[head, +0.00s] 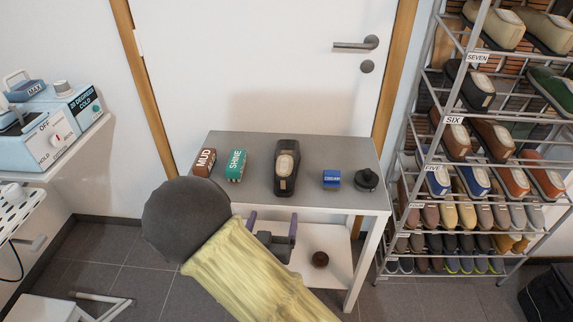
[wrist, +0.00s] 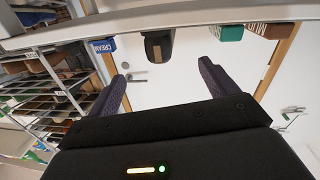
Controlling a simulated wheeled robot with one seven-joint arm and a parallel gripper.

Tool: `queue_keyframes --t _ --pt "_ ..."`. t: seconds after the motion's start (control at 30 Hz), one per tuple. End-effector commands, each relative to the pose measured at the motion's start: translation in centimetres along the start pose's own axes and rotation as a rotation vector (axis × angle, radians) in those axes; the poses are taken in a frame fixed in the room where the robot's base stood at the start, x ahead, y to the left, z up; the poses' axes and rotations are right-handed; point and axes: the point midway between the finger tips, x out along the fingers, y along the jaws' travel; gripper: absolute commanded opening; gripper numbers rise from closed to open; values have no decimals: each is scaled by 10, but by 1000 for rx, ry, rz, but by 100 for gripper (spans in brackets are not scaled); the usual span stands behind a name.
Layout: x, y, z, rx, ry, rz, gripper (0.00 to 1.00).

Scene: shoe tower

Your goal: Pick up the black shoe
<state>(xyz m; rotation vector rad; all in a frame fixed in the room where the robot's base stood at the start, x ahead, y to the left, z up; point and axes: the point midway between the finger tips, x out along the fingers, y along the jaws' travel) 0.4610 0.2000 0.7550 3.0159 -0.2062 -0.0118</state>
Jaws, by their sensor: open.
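The black shoe (head: 285,180), with a light beige insole patch, lies on the middle of the grey table (head: 256,182), its length running front to back. In the wrist view the black shoe (wrist: 157,46) shows upside down beyond the fingers, roughly between them but apart from them. My gripper (head: 272,222) is at the front edge of the table, in front of the shoe. In the wrist view my gripper (wrist: 162,76) has its two purple fingers spread wide with nothing between them.
On the table stand a brown MUD box (head: 204,162), a green SHINE box (head: 236,165), a blue CREAM box (head: 331,179) and a dark round tin (head: 366,180). A brown round item (head: 320,259) sits on the lower shelf. A shoe rack (head: 470,150) stands at the right.

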Motion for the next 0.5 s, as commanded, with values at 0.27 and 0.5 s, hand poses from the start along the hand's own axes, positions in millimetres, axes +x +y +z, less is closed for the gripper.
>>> queue_keyframes --t 0.27,0.5 --pt "51 1 0 2 2 3 86" --pt "92 0 0 2 2 2 86"
